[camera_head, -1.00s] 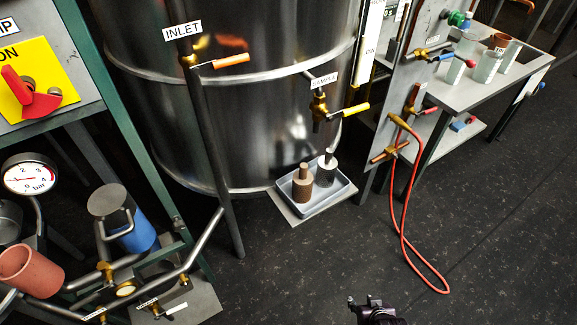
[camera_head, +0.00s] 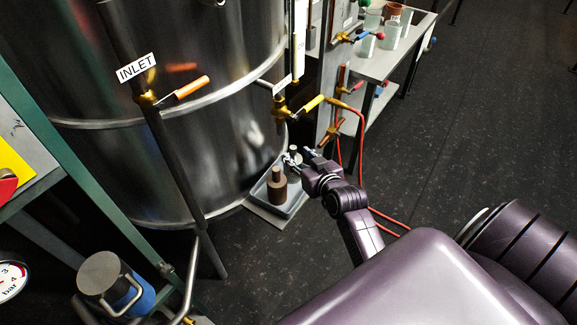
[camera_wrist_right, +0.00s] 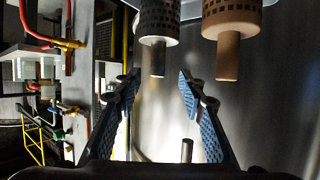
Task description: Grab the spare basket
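Two perforated cylindrical baskets with stems stand in a shallow grey tray (camera_head: 291,208) at the foot of the tank: a brown one (camera_head: 277,190) and a grey one (camera_head: 295,150). I cannot tell which is the spare. My right gripper (camera_head: 301,156) is at the tray and partly hides the grey basket. In the right wrist view the picture is upside down; the grey basket (camera_wrist_right: 160,15) and brown basket (camera_wrist_right: 231,20) hang from the top. My right gripper (camera_wrist_right: 158,78) is open, with the grey basket's stem between and just beyond its fingertips. My left gripper is out of view.
The steel tank (camera_head: 190,90) stands close behind the tray. A sample valve with a yellow handle (camera_head: 314,104) juts out above the tray. A red hose (camera_head: 361,150) hangs at the right. A bench with cups (camera_head: 405,55) is farther back. The floor at right is clear.

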